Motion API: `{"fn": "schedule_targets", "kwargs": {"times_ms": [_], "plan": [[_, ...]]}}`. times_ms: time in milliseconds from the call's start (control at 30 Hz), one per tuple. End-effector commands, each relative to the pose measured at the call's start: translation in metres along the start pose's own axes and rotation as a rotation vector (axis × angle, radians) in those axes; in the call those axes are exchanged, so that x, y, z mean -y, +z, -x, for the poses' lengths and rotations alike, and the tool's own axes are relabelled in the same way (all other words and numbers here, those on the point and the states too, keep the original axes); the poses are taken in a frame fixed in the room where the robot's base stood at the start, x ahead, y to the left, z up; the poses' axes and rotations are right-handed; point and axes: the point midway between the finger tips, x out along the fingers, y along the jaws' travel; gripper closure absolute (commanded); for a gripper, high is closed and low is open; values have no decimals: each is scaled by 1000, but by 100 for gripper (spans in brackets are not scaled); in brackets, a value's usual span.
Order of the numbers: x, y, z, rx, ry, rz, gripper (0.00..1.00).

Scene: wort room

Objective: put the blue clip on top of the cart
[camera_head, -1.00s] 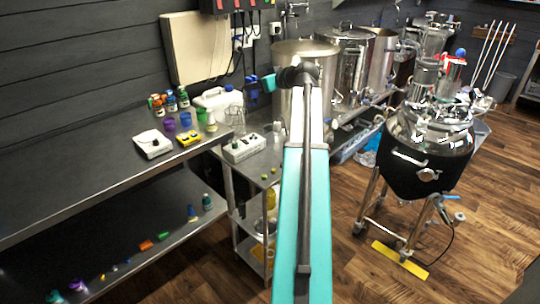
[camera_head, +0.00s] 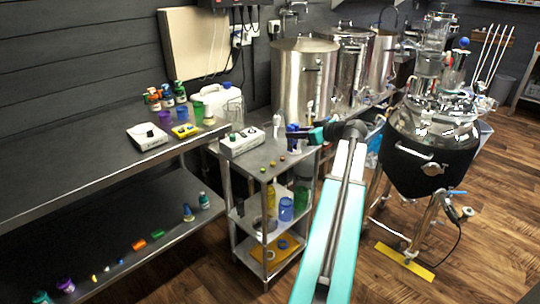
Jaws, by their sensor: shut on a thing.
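My gripper (camera_head: 309,133) reaches in from the right at the end of my teal arm. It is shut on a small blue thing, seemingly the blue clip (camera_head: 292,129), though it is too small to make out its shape. The cart (camera_head: 292,167) is a metal shelf trolley in the middle of the view. The gripper and the clip show over the back right part of its top. I cannot tell how high above the top they are.
The cart's top carries a white box (camera_head: 242,143) at the left and several small yellow and green pieces in front. Bottles and cups stand on its lower shelves. A long steel bench (camera_head: 90,190) is at left; a dark kettle (camera_head: 428,165) stands at right.

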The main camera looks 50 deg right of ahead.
Motion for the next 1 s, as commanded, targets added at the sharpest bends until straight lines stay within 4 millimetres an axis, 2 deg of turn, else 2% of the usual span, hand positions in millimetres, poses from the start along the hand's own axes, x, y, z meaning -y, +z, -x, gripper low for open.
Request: {"fn": "schedule_targets", "kwargs": {"times_ms": [33, 133, 567, 767, 1000], "plan": [[-1, 11, 2, -2, 1, -2, 96], [-3, 17, 5, -4, 1, 0, 96], [-2, 16, 3, -5, -1, 0, 96], [8, 10, -15, -4, -3, 0, 96], [26, -1, -51, -5, -3, 1, 96]]}}
